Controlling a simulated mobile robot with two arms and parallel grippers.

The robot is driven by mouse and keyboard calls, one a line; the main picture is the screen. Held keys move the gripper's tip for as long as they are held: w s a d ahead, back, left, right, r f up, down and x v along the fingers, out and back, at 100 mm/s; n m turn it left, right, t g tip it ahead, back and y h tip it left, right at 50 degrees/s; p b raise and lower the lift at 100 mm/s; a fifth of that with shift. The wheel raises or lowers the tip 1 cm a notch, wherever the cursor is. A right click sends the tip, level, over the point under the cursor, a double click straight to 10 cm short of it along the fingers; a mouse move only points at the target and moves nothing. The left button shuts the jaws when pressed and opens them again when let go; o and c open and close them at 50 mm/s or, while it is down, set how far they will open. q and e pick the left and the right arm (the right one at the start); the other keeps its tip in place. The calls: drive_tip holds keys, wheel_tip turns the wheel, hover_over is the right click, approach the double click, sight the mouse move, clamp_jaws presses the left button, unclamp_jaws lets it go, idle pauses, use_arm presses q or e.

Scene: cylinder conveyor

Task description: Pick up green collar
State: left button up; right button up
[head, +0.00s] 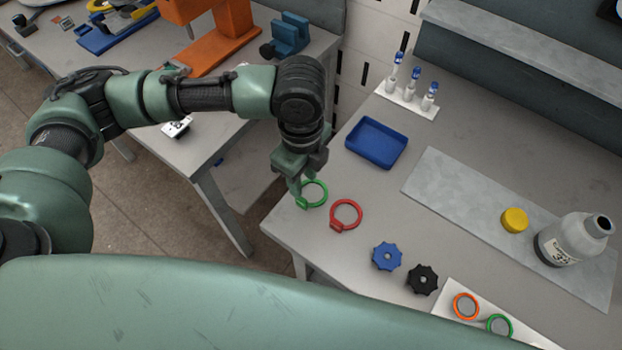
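A green collar (324,202), a thin ring with a small tab, lies near the left corner of the grey table. My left gripper (296,192) points down right at the ring's left side, with its fingers overlapping that edge. The fingers are small and partly hide each other, so I cannot tell whether they are closed on the collar. Another green ring (499,326) sits on a white plate at the bottom right. My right gripper does not show.
A red collar (346,214) lies just right of the green one. Blue (387,257) and black (422,280) knobs lie nearer me. A blue tray (376,142), a vial rack (407,100), a yellow cap (514,220) and a bottle (573,240) stand farther off. An orange ring (466,306) is bottom right.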

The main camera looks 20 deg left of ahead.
sight(301, 199)
use_arm(q)
drive_tip(key=shift+s+f, duration=0.7)
drive_tip(key=shift+s, duration=0.25)
wheel_tip(301, 199, down, 2)
drive_tip(key=shift+a+f+p, duration=0.1)
drive_tip(key=shift+p, duration=0.7)
drive_tip(key=f, duration=0.2)
drive_tip(key=shift+w+f, duration=0.35)
drive_tip(key=shift+w, duration=0.05)
drive_tip(key=shift+s+f, duration=0.1)
drive_tip(key=shift+f, duration=0.1)
drive_tip(key=c, duration=0.7)
clamp_jaws()
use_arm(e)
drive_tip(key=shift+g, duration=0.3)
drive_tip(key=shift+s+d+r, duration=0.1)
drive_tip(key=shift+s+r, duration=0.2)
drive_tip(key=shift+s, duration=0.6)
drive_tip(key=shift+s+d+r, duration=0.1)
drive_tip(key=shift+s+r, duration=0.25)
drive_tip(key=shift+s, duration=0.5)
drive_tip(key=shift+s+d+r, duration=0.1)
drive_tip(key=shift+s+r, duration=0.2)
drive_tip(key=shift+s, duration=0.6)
